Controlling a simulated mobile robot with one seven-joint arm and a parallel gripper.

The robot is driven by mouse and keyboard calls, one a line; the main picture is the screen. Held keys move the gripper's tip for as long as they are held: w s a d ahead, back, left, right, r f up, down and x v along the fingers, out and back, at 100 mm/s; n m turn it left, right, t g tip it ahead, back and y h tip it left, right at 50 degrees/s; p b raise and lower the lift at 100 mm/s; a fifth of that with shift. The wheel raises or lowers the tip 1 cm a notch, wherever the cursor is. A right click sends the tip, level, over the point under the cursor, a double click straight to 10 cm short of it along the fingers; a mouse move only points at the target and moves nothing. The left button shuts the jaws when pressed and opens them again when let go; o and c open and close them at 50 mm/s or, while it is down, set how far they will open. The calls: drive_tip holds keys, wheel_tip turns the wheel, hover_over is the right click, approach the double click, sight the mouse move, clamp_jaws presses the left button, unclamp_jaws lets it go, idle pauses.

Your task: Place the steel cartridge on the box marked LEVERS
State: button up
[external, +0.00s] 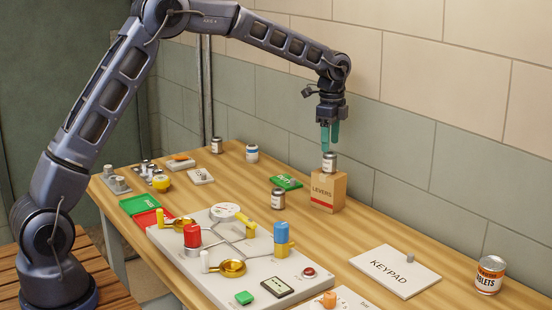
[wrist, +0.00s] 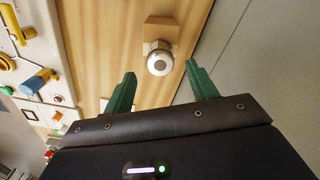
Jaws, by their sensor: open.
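The box marked LEVERS (external: 327,191) is a brown block standing on the table near the wall. A small steel cartridge (external: 329,162) with a pale label stands upright on top of it. In the wrist view the cartridge's round top (wrist: 160,62) shows in front of the box (wrist: 163,30), between and beyond the fingertips. My gripper (external: 330,138) points down just above the cartridge, with its green fingers apart. In the wrist view my gripper (wrist: 160,78) is open, with nothing between its fingers.
Similar small cans stand nearby: one (external: 278,199) left of the box, others (external: 216,145) (external: 252,153) further back. A green box (external: 286,182) lies beside LEVERS. A valve panel (external: 230,250), a KEYPAD plate (external: 395,270) and a TABLETS can (external: 490,275) stand in front. The wall is close behind.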

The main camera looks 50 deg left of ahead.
sight(330, 153)
drive_tip(key=s+r+n+t, duration=0.1)
drive_tip(key=s+r+n, duration=0.2)
drive_tip(key=s+r, duration=1.05)
drive_tip(key=s+a+r+n+t, duration=0.1)
drive_tip(key=s+r+n, duration=0.15)
drive_tip(key=s, duration=0.45)
drive_tip(key=s+a+r+n, duration=0.1)
drive_tip(key=s+r, duration=0.3)
drive_tip(key=s, duration=0.4)
drive_tip(key=s+a+f+n+t, duration=0.1)
drive_tip(key=s+f+n, duration=0.2)
drive_tip(key=s, duration=1.1)
drive_tip(key=s+a+f+n+t, duration=0.1)
drive_tip(key=s+f+n, duration=0.2)
drive_tip(key=s, duration=1.1)
drive_tip(key=shift+f+t, duration=0.3)
drive_tip(key=shift+f, duration=0.3)
